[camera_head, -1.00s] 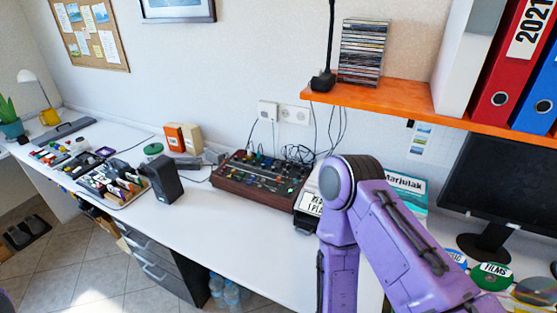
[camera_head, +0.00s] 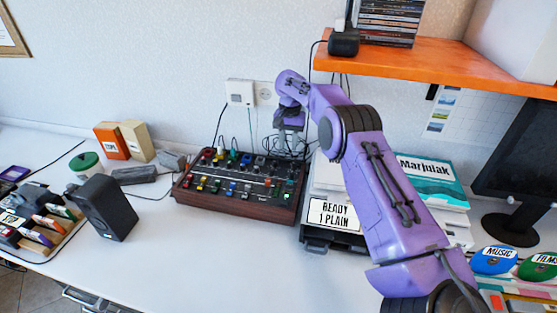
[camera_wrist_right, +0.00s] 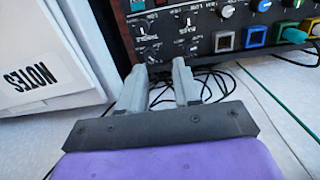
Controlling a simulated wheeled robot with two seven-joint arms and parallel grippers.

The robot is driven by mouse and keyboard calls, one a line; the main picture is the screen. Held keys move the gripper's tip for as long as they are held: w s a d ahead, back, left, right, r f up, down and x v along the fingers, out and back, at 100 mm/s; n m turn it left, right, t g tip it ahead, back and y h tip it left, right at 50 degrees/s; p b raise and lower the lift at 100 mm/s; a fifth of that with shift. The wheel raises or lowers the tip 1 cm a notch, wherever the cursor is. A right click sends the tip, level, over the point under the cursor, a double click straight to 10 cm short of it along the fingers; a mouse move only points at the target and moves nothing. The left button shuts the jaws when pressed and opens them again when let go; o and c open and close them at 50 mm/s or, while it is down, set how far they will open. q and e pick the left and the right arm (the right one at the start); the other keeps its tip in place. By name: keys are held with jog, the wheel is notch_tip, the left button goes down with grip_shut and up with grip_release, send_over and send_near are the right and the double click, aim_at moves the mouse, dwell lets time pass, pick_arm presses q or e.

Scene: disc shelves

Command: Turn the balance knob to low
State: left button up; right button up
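The control panel (camera_head: 238,188), a dark mixer with a wooden case, sits on the white desk. It carries several coloured knobs, sliders and buttons. In the right wrist view its panel (camera_wrist_right: 205,22) shows several small knobs, such as a white-topped one (camera_wrist_right: 228,10). The lettering is too small to tell which knob is the balance knob. My right gripper (camera_head: 290,148) is over the panel's back right corner. In the right wrist view the right gripper (camera_wrist_right: 160,70) has its fingers apart with nothing between them but background cables. The fingertips are close to the panel's edge. My left gripper is not in view.
A paper tray (camera_head: 330,236) with a "READY 1 PLAIN" label stands right of the panel. A black speaker (camera_head: 104,207) stands to its left. Loose cables (camera_wrist_right: 215,85) lie by the panel. The orange shelf (camera_head: 450,62) overhangs at the right.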

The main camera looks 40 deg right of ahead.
aim_at(294, 164)
jog(key=f, duration=0.2)
jog(key=d+f, duration=0.1)
jog(key=f, duration=0.2)
jog(key=d+f, duration=0.1)
jog(key=f, duration=0.1)
jog(key=shift+s+d+f+p, duration=0.15)
jog(key=shift+s+f+p, duration=0.05)
jog(key=shift+s+p, duration=0.15)
jog(key=shift+s+f, duration=0.25)
jog(key=shift+f, duration=0.3)
jog(key=shift+w+f, duration=0.1)
grip_shut()
